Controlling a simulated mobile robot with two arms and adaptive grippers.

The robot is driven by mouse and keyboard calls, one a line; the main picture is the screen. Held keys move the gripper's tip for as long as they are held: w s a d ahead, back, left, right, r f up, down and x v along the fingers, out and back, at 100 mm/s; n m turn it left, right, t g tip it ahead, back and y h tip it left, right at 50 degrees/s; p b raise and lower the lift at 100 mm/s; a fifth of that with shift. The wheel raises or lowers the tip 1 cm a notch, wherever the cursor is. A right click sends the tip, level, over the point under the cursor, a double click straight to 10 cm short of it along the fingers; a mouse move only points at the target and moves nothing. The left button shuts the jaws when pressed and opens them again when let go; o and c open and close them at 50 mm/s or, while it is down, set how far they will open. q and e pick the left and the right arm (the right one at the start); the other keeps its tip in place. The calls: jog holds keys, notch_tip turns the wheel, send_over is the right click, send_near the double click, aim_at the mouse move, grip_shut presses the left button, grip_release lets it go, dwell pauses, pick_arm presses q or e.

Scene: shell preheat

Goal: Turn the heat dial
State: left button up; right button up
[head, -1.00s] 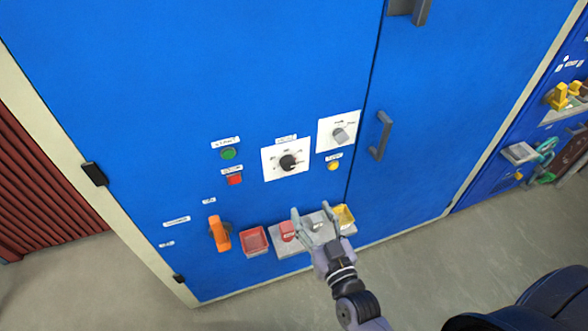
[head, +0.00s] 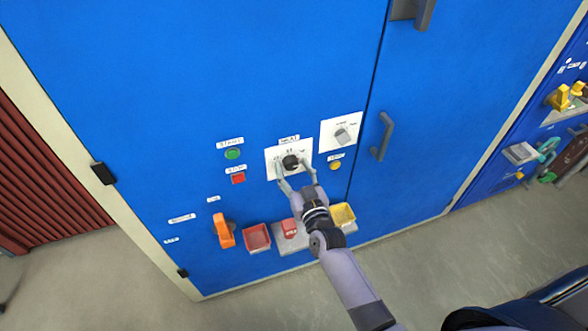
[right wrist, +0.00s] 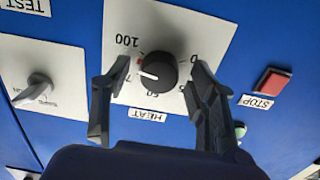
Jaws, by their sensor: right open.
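The heat dial (head: 290,161) is a round black knob with a white pointer line on a white scale plate, set in the blue cabinet door. In the right wrist view the dial (right wrist: 156,73) shows close up, with the "HEAT" label (right wrist: 148,114) beside its plate. My right gripper (head: 293,176) is open in front of the dial. In the right wrist view its fingers (right wrist: 155,75) stand on either side of the knob, with a visible gap to it on each side. I cannot tell how far the fingertips are from the panel. My left gripper is not in view.
A grey selector switch (head: 342,135) is at the dial's upper right. A green button (head: 233,154) and red stop button (head: 238,178) are to its left. An orange handle (head: 224,233), a red bin (head: 257,238) and a yellow bin (head: 342,214) are below. A door handle (head: 382,136) sticks out at right.

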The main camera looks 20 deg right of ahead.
jog(key=c, duration=1.2)
jog(key=shift+o, duration=0.2)
jog(key=shift+m, duration=2.3)
jog(key=o, duration=1.2)
jog(key=shift+c, duration=0.2)
jog(key=s, duration=1.2)
jog(key=shift+d, duration=0.15)
jog(key=shift+f, duration=0.1)
